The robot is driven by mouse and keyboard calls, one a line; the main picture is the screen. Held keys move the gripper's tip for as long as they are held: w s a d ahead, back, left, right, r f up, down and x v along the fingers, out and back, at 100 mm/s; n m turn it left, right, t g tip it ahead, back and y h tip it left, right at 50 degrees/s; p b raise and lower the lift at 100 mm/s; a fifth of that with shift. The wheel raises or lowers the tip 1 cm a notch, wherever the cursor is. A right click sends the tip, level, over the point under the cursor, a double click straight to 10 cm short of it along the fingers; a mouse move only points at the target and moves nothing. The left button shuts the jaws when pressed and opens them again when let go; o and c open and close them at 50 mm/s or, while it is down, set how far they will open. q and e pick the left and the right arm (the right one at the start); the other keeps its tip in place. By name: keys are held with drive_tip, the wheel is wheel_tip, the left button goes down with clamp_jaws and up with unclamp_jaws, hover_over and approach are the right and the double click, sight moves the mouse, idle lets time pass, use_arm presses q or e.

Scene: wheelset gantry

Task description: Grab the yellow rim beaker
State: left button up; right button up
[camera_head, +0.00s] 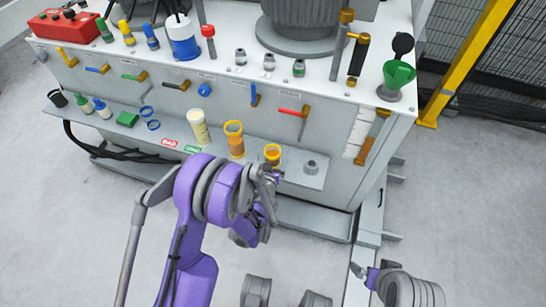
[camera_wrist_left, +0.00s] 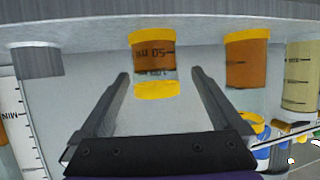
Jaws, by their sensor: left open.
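The small yellow rim beaker (camera_head: 272,154) stands on the grey shelf along the front of the cabinet, with amber contents. In the left wrist view, which looks upside down, the beaker (camera_wrist_left: 155,62) has a yellow rim, a yellow base and volume marks. My left gripper (camera_head: 272,178) is just in front of it. Its open fingers (camera_wrist_left: 160,76) frame the beaker, one on each side, with gaps; I cannot tell how deep it sits between them. A small dark tip of my right gripper (camera_head: 359,269) shows at lower right, its jaws unclear.
A taller yellow-rimmed amber container (camera_head: 235,140) stands left of the beaker, and a cream cylinder (camera_head: 199,128) beyond it. A grey metal fitting (camera_head: 311,167) is on the right. Valve handles, such as the red one (camera_head: 292,112), project from the cabinet above.

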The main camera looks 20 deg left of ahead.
sight(273, 150)
use_arm(q)
drive_tip(key=x, duration=0.2)
drive_tip(key=b+x, duration=0.1)
drive_tip(key=x, duration=0.3)
drive_tip(key=shift+w+d+f, duration=0.2)
drive_tip(key=shift+w+d, duration=0.05)
drive_tip(key=shift+d, duration=0.05)
drive_tip(key=shift+c, duration=0.3)
